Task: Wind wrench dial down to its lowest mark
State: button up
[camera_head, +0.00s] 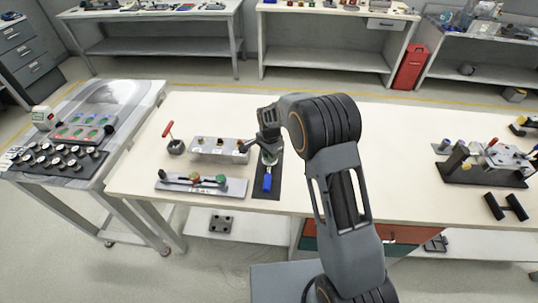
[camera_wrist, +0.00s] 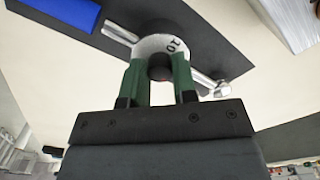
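The wrench lies on a dark mat (camera_head: 263,192) on the cream bench, with its blue handle (camera_head: 267,182) toward the bench's front edge. In the wrist view the blue handle (camera_wrist: 62,11) is at upper left, and the silver shaft (camera_wrist: 119,32) runs to a white dial (camera_wrist: 152,43) marked "10". My gripper (camera_wrist: 159,72) has its two green fingers on either side of the dial's dark centre, covering parts of the dial. The fingers are apart; whether they press on it is unclear. In the head view my gripper (camera_head: 270,152) is over the mat and hides the dial.
A plate with coloured pieces (camera_head: 201,187) lies left of the mat, and a grey block with knobs (camera_head: 219,150) stands behind it. A red-handled tool (camera_head: 169,131) stands at far left. A clamp fixture (camera_head: 490,165) is at right. The bench middle is clear beside my arm.

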jog(key=c, duration=0.3)
jog(key=shift+a, duration=0.2)
jog(key=shift+c, duration=0.6)
jog(key=shift+d, duration=0.1)
